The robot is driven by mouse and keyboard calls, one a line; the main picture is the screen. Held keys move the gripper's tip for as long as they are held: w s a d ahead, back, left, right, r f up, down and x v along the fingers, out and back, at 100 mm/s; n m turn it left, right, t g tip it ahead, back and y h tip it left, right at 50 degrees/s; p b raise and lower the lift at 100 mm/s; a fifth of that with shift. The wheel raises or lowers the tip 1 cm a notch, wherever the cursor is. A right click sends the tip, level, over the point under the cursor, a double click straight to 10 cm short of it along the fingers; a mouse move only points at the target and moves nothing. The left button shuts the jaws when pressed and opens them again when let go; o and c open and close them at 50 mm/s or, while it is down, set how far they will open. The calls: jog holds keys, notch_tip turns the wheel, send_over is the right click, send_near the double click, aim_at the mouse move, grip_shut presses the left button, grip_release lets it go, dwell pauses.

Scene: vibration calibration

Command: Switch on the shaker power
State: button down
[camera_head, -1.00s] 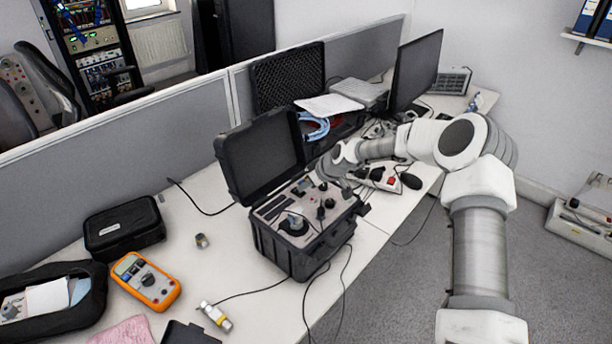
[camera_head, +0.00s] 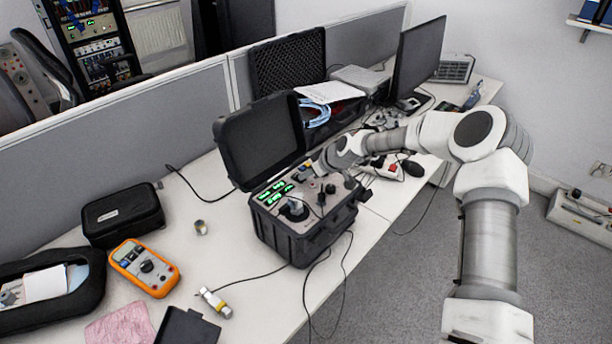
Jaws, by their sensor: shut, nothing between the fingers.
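The shaker unit (camera_head: 312,228) is a black case with its lid (camera_head: 260,140) standing open, on the desk. Green displays (camera_head: 272,193) are lit on the left of its panel. A dark round shaker head (camera_head: 293,209) and several knobs stand on the panel. My gripper (camera_head: 318,166) is small in the head view, at the panel's back edge by the lid's right side. Its fingers are shut with nothing visible in them. The power switch itself is too small to make out and may be hidden by my gripper.
An orange multimeter (camera_head: 144,267), a black pouch (camera_head: 122,214) and a small metal cylinder (camera_head: 201,227) lie left of the case. A monitor (camera_head: 416,62) and a power strip (camera_head: 384,167) are behind it. Cables hang over the desk's front edge.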

jog(key=shift+r, duration=0.8)
jog(key=shift+r, duration=0.1)
